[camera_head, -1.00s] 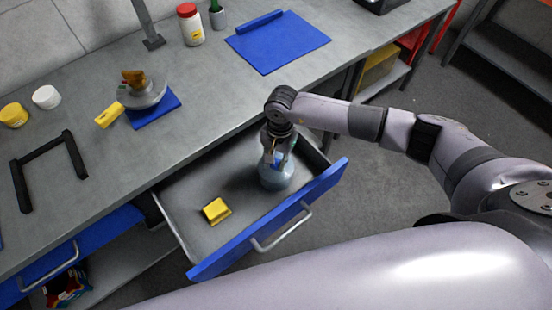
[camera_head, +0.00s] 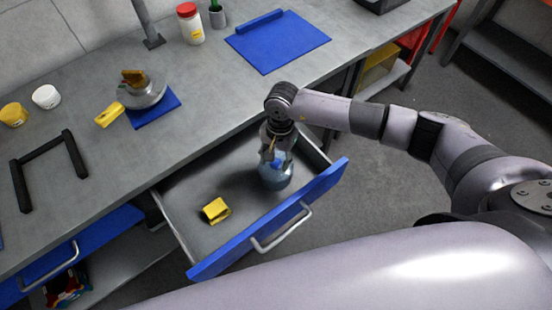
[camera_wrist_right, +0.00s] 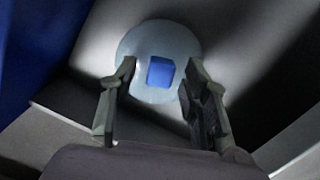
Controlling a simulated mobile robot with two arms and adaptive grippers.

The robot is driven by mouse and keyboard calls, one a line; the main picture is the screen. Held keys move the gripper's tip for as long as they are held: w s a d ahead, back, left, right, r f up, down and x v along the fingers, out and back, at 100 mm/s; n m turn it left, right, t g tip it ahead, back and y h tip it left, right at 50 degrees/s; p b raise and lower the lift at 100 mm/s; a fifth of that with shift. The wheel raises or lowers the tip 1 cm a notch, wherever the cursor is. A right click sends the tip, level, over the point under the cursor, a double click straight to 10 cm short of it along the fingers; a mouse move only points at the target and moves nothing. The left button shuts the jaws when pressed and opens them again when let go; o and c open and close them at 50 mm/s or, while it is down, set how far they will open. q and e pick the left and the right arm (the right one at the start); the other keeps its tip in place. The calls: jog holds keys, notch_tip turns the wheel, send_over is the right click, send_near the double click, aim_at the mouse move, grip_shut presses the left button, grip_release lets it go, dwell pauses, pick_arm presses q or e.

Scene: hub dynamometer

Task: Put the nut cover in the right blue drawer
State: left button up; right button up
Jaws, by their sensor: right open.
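A round, pale blue-grey piece with a blue block on top, which looks like the nut cover (camera_head: 275,181), rests inside the open right blue drawer (camera_head: 225,252), towards its right end. In the right wrist view the nut cover (camera_wrist_right: 133,47) shows as a pale disc under the blue block. My right gripper (camera_head: 274,158) is over it, pointing down. In the wrist view the right gripper's fingers (camera_wrist_right: 157,82) are apart, with the blue block visible just beyond and between their tips. My left gripper is not in view.
A yellow block (camera_head: 216,210) lies in the drawer, left of the nut cover. The drawer's front wall and handle (camera_head: 283,228) stick out from the workbench (camera_head: 205,105). On the bench are a blue mat (camera_head: 278,44), a black frame (camera_head: 50,172) and a red-lidded jar (camera_head: 191,27).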

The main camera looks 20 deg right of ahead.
notch_tip(320, 180, up, 11)
jog(key=d+b, duration=0.1)
jog(key=b, duration=0.1)
jog(key=shift+w, duration=0.35)
